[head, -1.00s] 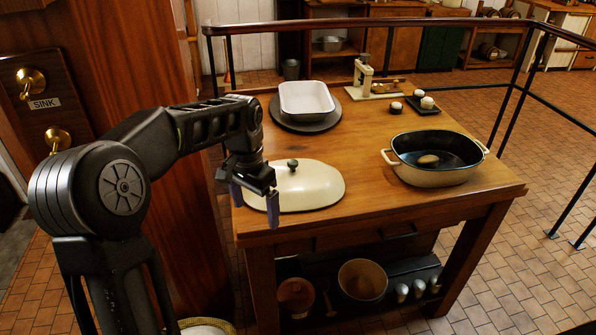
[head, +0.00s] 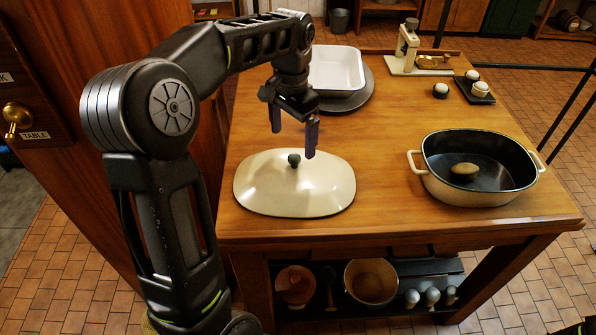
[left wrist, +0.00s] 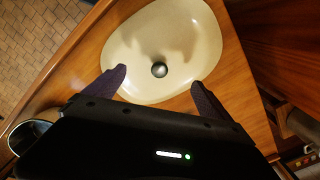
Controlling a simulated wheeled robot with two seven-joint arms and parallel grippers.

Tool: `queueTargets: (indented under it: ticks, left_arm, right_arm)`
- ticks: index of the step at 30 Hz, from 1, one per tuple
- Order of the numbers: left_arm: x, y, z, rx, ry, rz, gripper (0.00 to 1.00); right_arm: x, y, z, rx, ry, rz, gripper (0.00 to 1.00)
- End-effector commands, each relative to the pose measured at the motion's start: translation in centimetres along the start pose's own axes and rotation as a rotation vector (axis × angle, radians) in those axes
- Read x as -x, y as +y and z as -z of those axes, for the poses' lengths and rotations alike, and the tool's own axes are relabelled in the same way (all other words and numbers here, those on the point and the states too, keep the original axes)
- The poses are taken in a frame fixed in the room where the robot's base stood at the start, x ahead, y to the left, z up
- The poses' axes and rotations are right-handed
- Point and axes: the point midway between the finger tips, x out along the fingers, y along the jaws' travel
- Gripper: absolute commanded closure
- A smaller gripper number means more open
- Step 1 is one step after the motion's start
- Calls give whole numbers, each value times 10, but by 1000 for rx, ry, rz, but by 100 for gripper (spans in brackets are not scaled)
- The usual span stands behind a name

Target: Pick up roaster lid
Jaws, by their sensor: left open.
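The roaster lid (head: 320,186) is cream and oval with a dark round knob (head: 294,159) on top. It lies flat near the left front of the wooden table. My left gripper (head: 293,141) is open and empty, its two purple fingers pointing down above the lid's far side. In the left wrist view the lid (left wrist: 190,62) lies ahead of the open gripper (left wrist: 160,84), and the knob (left wrist: 159,70) sits between the fingertip lines, just beyond them. The roaster base (head: 466,192) stands at the right with a brown lump inside. My right gripper is out of view.
A white dish (head: 338,73) on a dark round board (head: 352,100) stands behind the gripper. The wooden table top (head: 385,135) is clear between lid and roaster base.

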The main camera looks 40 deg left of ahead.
Motion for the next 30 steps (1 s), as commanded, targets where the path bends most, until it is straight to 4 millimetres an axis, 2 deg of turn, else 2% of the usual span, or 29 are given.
queueTargets:
  ticks: [4,10,22,30]
  left_arm:
    - [-6,0,0,0,-1,-1,6]
    - [-25,0,0,0,-2,-1,6]
    - [-32,0,1,0,-2,-1,6]
    - [-69,0,2,-1,-3,-1,6]
  right_arm:
    - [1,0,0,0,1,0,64]
    - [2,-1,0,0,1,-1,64]
    - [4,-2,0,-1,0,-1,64]
    - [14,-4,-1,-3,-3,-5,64]
